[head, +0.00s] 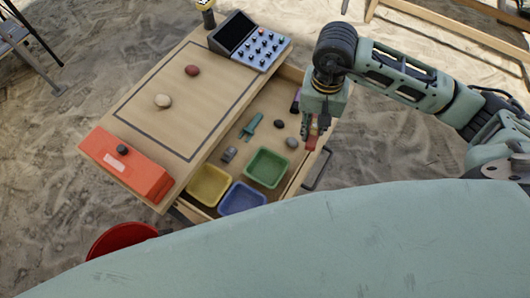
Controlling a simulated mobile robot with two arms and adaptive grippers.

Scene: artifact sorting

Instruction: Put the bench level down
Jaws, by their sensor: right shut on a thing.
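My right gripper (316,120) is over the right part of the open drawer, pointing down. It is shut on a small red and yellow thing (312,142), which may be the bench level. The gripper partly hides it, and I cannot tell whether it touches the drawer. My left gripper is not in view.
The wooden table (215,95) has an open drawer holding a yellow tray (209,186), a blue tray (242,200), a green tray (267,168), a teal tool (251,127) and several small objects. An orange box (125,165) and a knobbed console (262,50) stand on the tabletop.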

